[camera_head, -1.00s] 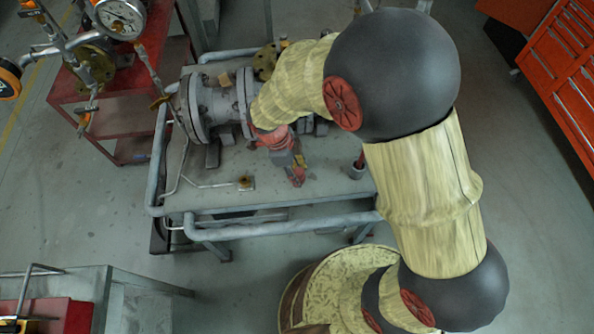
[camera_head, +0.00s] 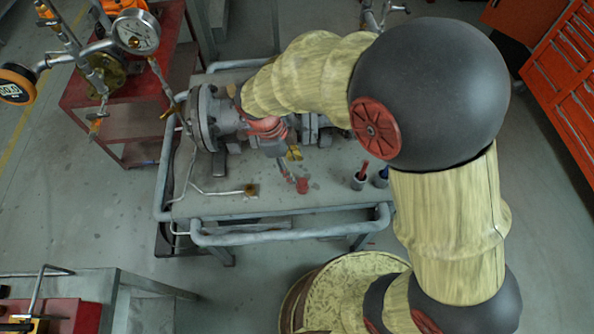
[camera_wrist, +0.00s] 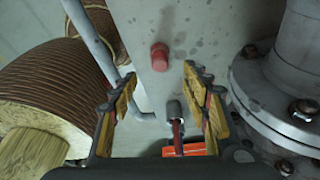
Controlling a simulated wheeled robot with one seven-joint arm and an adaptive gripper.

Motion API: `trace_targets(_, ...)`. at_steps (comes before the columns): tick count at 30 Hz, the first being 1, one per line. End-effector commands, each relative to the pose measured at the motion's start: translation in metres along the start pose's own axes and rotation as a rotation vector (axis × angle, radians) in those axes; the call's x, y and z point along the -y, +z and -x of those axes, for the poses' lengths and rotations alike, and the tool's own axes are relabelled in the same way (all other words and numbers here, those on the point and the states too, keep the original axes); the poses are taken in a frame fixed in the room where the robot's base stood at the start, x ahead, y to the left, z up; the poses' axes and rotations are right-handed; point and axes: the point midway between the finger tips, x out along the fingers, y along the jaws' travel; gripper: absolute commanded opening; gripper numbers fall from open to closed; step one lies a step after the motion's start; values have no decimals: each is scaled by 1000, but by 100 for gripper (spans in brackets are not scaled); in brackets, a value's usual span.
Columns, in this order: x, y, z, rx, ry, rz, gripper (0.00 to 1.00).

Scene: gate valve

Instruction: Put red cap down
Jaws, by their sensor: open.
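The red cap (camera_head: 302,185) stands on the grey table top in front of the valve, clear of other objects. In the wrist view the cap (camera_wrist: 160,57) is a small red cylinder on the bare grey surface, ahead of the fingertips. My gripper (camera_wrist: 158,78) is open, with its yellow-padded fingers spread apart and nothing between them at the tips. In the head view my gripper (camera_head: 290,155) is behind and slightly left of the cap, apart from it and partly hidden by my wrist.
The flanged grey valve (camera_head: 208,117) stands at the back of the table (camera_head: 225,202); its flange (camera_wrist: 265,95) is close right of the fingers in the wrist view. A small grey cup (camera_head: 358,183) holding a red-handled item stands right of the cap. A pipe rail edges the table.

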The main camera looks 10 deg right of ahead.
Motion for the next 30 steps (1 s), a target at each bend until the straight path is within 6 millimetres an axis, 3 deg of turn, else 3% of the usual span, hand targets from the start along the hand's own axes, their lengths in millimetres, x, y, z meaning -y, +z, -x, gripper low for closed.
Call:
trace_targets(4, 0, 0, 18, 0, 0, 0, 47)
trace_targets(12, 0, -1, 25, 1, 1, 5, 47)
trace_targets(16, 2, -14, 39, 30, -13, 74, 47)
trace_targets(23, -1, -74, 92, 128, -113, 432, 47)
trace_targets(30, -23, -140, 138, 156, -299, 867, 47)
